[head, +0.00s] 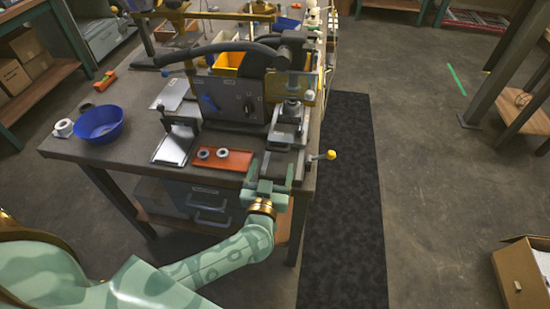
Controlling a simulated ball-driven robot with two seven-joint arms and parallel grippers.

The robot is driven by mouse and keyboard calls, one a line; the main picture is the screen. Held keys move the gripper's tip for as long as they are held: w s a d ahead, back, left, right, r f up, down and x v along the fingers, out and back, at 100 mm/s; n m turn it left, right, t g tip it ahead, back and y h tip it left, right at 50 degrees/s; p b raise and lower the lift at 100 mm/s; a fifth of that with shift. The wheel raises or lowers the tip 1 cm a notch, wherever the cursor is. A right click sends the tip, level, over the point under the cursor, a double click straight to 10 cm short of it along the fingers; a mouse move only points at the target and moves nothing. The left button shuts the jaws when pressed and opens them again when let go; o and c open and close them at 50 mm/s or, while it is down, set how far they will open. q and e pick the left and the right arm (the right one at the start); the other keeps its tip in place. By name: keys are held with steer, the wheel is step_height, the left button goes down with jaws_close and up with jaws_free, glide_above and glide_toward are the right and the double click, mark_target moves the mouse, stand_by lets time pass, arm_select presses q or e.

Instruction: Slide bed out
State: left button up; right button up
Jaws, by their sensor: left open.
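A dark bench machine (233,101) stands on the workbench. A grey metal slide or bed (288,128) extends from its right side toward the bench's front edge. I cannot tell how far out the bed is. A lever with a yellow knob (330,155) sticks out to the right near the bed's front end. My left gripper (271,172) is open at the front edge of the bench, just before the bed's front end. Its fingers point away from me, and I cannot tell whether they touch the bed. My right gripper is out of view.
An orange tray (237,161) with two metal rings lies left of the gripper. A blue bowl (99,123) and a white roll (63,128) stand at the bench's left. A dark mat (342,240) covers the floor to the right. A cardboard box (520,278) stands lower right.

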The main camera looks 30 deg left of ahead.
mark_target(274, 165)
arm_select(q)
steer(key=b+x, duration=0.1)
steer(key=x, duration=0.4)
steer(key=c, duration=1.2)
steer(key=shift+o, duration=0.2)
steer(key=shift+s+d+r+p, duration=0.1)
steer(key=shift+s+d+p, duration=0.05)
steer(key=shift+s+p, duration=0.35)
steer(key=p+v, duration=0.8)
steer(key=v, duration=0.7)
steer(key=shift+s+f, duration=0.2)
